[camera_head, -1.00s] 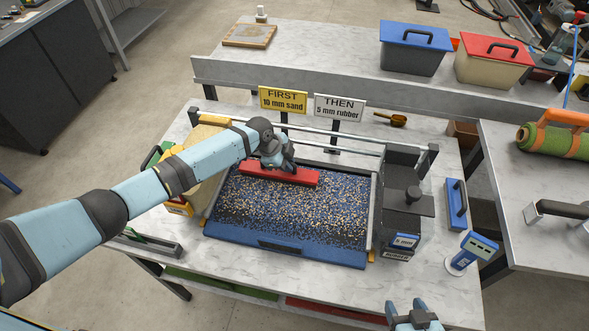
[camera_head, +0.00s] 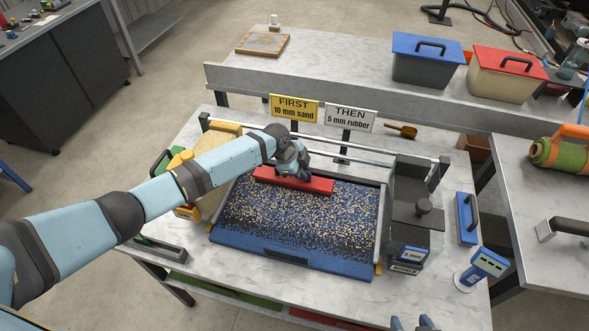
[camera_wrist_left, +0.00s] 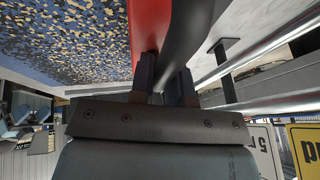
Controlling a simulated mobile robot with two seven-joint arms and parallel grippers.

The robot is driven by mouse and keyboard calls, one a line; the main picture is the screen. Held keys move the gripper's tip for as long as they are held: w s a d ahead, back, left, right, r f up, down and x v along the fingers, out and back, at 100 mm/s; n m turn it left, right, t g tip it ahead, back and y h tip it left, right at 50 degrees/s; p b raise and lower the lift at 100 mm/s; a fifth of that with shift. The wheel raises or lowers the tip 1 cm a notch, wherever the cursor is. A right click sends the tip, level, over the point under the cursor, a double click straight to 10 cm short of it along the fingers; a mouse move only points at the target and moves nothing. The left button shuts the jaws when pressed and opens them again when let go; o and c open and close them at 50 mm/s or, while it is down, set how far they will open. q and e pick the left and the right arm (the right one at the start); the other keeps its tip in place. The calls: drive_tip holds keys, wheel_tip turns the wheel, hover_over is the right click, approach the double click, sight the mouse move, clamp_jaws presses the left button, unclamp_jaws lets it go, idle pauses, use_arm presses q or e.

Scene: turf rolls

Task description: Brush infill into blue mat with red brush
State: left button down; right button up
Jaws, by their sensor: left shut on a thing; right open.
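The blue mat (camera_head: 292,259) lies in a tray on the table, covered with scattered tan and black infill granules. Bare blue shows along its front edge. The red brush (camera_head: 318,185) rests across the back part of the mat. My left gripper (camera_head: 291,168) is shut on the brush, at its top, near the back rail. In the left wrist view the red brush (camera_wrist_left: 147,28) and its dark handle (camera_wrist_left: 186,32) sit between the fingers, with the speckled mat beside them. My right gripper (camera_head: 412,325) shows only its fingertips at the bottom edge, open and apart from everything.
A dark dispenser (camera_head: 412,215) stands right of the mat. A blue block with handle (camera_head: 466,219) and a blue gauge (camera_head: 483,268) stand further right. Yellow (camera_head: 295,108) and white (camera_head: 350,119) signs stand behind the rails.

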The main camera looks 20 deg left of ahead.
sight(323, 182)
use_arm(q)
drive_tip(key=shift+a, duration=0.1)
drive_tip(key=shift+a, duration=1.55)
drive_tip(key=shift+d, duration=0.1)
drive_tip(key=shift+d, duration=3.95)
drive_tip(key=shift+d+b, duration=0.8)
drive_tip(key=shift+d, duration=3.2)
drive_tip(key=shift+a, duration=0.1)
